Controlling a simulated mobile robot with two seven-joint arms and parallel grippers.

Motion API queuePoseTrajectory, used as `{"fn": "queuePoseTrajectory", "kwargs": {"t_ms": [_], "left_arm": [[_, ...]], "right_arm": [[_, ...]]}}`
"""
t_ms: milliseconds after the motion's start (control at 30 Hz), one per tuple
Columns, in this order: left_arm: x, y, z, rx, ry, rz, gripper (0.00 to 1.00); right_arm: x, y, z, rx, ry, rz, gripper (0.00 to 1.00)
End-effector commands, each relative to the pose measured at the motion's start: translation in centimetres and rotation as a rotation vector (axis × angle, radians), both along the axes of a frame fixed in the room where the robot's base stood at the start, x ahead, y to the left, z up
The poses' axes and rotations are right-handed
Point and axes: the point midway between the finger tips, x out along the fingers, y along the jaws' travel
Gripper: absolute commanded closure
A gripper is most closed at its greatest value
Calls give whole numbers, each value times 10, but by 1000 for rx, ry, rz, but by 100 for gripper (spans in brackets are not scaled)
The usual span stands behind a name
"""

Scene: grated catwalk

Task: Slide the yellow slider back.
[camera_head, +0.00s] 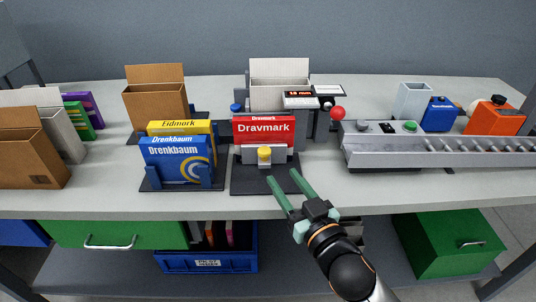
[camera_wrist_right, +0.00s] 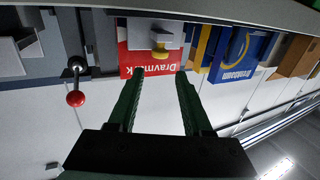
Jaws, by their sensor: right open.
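The yellow slider (camera_head: 264,153) is a small knob on a grey block in front of the red Dravmark box (camera_head: 264,128), on a dark base plate (camera_head: 262,184). My right gripper (camera_head: 282,176) reaches in from the lower right, with its two green fingers open and nothing between them. Its tips are near the front of the base plate, short of the knob and apart from it. In the right wrist view the yellow slider (camera_wrist_right: 160,50) shows just beyond and between the open fingertips (camera_wrist_right: 160,72). My left gripper is not in view.
Blue Drenkbaum boxes (camera_head: 176,157) stand to the left of the slider. A lever with a red ball (camera_head: 338,113) stands to the right. A long grey rail (camera_head: 430,151) runs further right. The table's front edge is clear between them.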

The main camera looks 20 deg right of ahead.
Motion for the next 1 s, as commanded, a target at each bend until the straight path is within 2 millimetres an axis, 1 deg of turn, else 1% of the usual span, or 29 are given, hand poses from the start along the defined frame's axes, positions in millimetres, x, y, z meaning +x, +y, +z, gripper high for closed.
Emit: {"fn": "queuePoseTrajectory", "kwargs": {"t_ms": [33,300,500,700,967,1000], "left_arm": [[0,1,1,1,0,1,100],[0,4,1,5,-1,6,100],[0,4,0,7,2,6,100],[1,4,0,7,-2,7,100],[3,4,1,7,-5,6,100],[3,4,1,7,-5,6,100]], "right_arm": [[9,1,2,-2,-3,1,50],[53,6,1,-1,-1,0,50],[76,9,0,0,1,0,50],[86,10,0,1,1,0,50],[86,10,0,1,1,1,50],[86,10,0,1,1,1,55]]}}
